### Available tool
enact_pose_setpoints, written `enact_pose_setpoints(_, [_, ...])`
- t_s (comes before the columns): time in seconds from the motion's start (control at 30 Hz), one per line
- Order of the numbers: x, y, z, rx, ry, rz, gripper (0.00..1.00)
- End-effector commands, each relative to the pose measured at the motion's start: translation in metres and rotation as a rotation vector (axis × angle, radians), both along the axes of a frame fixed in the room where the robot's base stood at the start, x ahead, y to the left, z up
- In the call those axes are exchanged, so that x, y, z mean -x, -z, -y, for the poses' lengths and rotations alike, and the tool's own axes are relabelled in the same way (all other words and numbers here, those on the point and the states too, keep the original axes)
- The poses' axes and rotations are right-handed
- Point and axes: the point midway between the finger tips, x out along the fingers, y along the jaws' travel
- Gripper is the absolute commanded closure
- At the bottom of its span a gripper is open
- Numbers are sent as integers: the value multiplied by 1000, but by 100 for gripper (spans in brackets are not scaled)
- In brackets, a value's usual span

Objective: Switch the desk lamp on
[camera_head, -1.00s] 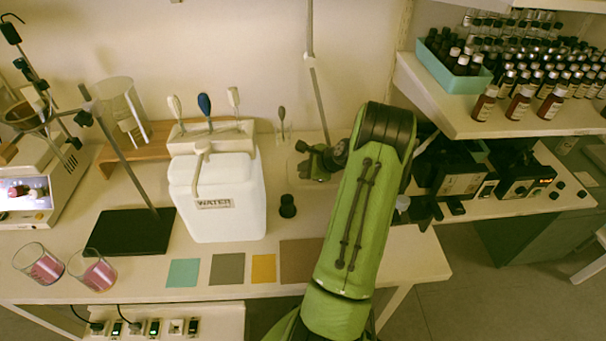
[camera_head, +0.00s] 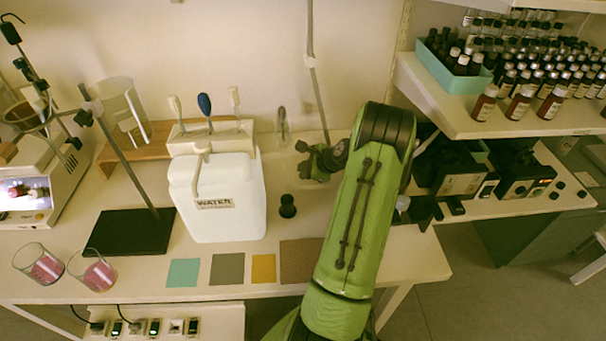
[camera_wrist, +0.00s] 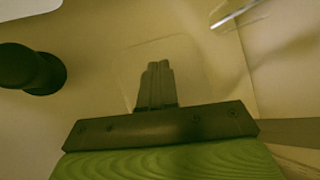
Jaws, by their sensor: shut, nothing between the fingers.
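The desk lamp appears to be the thin grey jointed pole (camera_head: 318,90) that rises out of the top of the head view; its head is out of sight. Its pale base plate (camera_head: 300,172) lies on the table, partly covered by my gripper (camera_head: 316,168). In the wrist view my gripper (camera_wrist: 156,66) is shut and empty, with its fingers over the faint rounded outline of the base plate (camera_wrist: 122,85). I cannot make out a switch, or whether the fingertips touch the base.
A black knob-like object (camera_head: 288,206) stands left of my gripper, beside the white water jug (camera_head: 222,200). Flat coloured cards (camera_head: 228,269) lie along the front edge. A bottle shelf (camera_head: 480,122) and black devices (camera_head: 455,172) are to the right.

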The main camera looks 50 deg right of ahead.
Motion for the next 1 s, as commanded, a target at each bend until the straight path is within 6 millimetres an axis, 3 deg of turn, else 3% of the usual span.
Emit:
enact_pose_setpoints(0.27, [0, 10, 0, -1, 1, 0, 100])
enact_pose_setpoints(1.0, [0, -3, 0, 0, 0, 0, 100])
